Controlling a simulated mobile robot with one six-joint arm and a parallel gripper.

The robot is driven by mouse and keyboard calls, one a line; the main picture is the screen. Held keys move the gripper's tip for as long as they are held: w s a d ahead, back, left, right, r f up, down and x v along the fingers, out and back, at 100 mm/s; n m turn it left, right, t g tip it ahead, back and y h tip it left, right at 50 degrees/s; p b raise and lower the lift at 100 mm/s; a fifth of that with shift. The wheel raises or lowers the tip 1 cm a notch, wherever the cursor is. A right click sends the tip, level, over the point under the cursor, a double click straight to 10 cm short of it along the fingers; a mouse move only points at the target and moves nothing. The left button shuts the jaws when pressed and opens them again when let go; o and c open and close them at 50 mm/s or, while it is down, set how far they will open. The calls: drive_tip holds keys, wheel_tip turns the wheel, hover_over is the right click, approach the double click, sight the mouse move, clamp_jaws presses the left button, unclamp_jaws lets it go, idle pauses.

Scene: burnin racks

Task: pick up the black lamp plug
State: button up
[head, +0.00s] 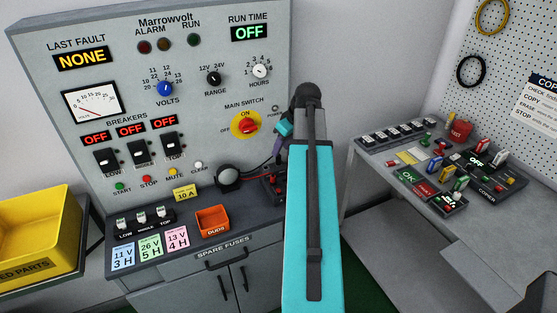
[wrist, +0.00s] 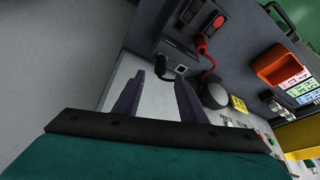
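In the wrist view my gripper (wrist: 160,85) is open, its two dark purple fingers apart with nothing held between them. A black curved piece, which looks like the black lamp plug with its lead (wrist: 163,70), shows just beyond the fingertips, near a small grey box with a square socket (wrist: 181,68). I cannot tell whether it is seated in anything. A red plug and lead (wrist: 202,45) run beside it from a dark socket block (wrist: 190,12). In the head view my arm hides the plug; part of my gripper (head: 278,146) shows beside the arm.
A round dark lamp-like fitting (head: 228,179) stands on the bench by the panel (head: 100,45). An orange duds bin (head: 212,219), fuse holders (head: 145,217) and a yellow crate (head: 38,225) lie left. A side bench (head: 375,150) with many small parts stands right.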

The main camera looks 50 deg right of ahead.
sight(278, 162)
drive_tip(key=shift+w+f, duration=0.15)
drive_tip(key=shift+f, duration=0.25)
drive_tip(key=shift+f, duration=0.1)
drive_tip(key=shift+p+x, duration=1.3)
drive_tip(key=shift+x, duration=1.2)
drive_tip(key=c, duration=1)
